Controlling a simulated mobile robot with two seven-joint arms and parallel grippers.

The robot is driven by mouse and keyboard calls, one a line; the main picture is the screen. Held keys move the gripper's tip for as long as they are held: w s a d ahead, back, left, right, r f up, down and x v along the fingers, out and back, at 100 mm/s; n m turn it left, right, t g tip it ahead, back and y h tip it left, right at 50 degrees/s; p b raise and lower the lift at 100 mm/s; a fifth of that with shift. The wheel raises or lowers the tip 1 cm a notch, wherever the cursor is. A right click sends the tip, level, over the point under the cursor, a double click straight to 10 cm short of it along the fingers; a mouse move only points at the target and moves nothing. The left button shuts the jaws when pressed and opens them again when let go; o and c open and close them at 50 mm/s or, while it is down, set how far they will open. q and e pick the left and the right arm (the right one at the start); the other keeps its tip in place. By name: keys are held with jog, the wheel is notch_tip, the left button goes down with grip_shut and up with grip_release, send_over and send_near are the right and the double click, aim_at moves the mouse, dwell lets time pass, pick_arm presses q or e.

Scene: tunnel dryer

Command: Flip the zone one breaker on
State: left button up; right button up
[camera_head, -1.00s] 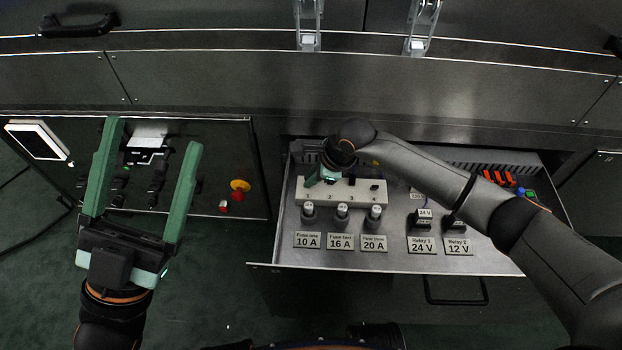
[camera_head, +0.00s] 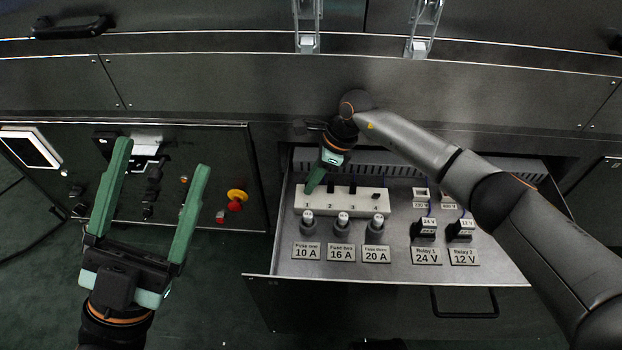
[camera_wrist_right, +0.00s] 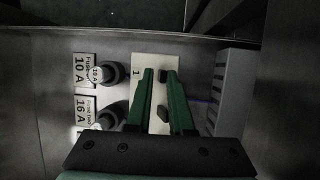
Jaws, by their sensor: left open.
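The breaker block (camera_head: 365,203) is a pale strip in the open drawer, with numbered positions and small black switches. My right gripper (camera_head: 310,190) is over its left end, at the position marked 1, and hides that switch in the head view. In the right wrist view, the block's end marked 1 (camera_wrist_right: 142,72) shows beside the fingertips. The green fingers (camera_wrist_right: 161,72) stand a small gap apart, with a dark switch (camera_wrist_right: 162,75) between or just beyond their tips. Contact cannot be told. My left gripper (camera_head: 163,153) is open and empty, left of the drawer.
Fuses (camera_head: 342,222) stand in front of the block, with relays (camera_head: 424,229) to their right. A control panel with a red and yellow emergency button (camera_head: 236,200) is left of the drawer (camera_head: 400,271). A vented grey duct (camera_wrist_right: 225,90) runs behind the block.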

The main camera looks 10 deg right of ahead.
jog(key=shift+r, duration=0.35)
jog(key=p+v, duration=0.4)
jog(key=v, duration=0.7)
jog(key=shift+d, duration=0.2)
jog(key=shift+r, duration=0.15)
